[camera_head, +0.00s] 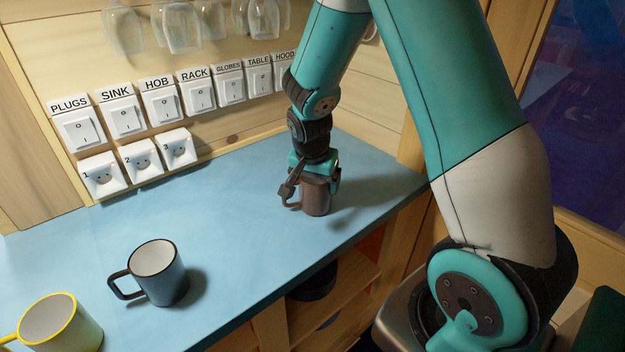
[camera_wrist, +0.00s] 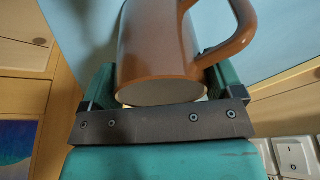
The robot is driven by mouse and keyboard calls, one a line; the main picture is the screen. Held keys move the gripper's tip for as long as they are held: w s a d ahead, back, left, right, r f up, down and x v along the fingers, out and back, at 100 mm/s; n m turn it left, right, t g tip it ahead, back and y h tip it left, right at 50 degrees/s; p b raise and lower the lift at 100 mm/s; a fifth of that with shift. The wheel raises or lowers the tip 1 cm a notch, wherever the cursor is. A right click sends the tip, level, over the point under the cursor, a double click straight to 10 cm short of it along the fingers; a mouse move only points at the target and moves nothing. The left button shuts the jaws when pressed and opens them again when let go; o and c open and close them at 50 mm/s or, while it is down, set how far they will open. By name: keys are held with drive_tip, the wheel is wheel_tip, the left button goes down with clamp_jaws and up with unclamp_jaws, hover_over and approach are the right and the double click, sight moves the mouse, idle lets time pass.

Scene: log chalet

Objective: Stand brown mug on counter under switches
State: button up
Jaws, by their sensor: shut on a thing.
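The brown mug (camera_head: 316,197) is at the right part of the blue counter (camera_head: 230,215), upright, with its handle to the left. My gripper (camera_head: 313,182) points down from above and is shut on the mug's sides. The mug's base is at or very near the counter; I cannot tell whether it touches. The wrist view shows the brown mug (camera_wrist: 155,45) between both fingers, its handle to the right and its pale inside partly visible. The labelled switches (camera_head: 162,107) run along the back wall, from PLUGS at left to HOOD, behind and left of the mug.
A blue-grey mug (camera_head: 165,278) with a dark rim stands front left on the counter. A yellow mug (camera_head: 70,330) is at the lower left corner. Numbered sockets (camera_head: 142,160) sit below the left switches. Glasses (camera_head: 182,30) hang above. The counter's middle is clear.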

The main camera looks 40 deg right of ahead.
drive_tip(key=shift+f, duration=0.2)
drive_tip(key=o, duration=0.9)
drive_tip(key=shift+c, duration=0.2)
drive_tip(key=shift+r, duration=0.1)
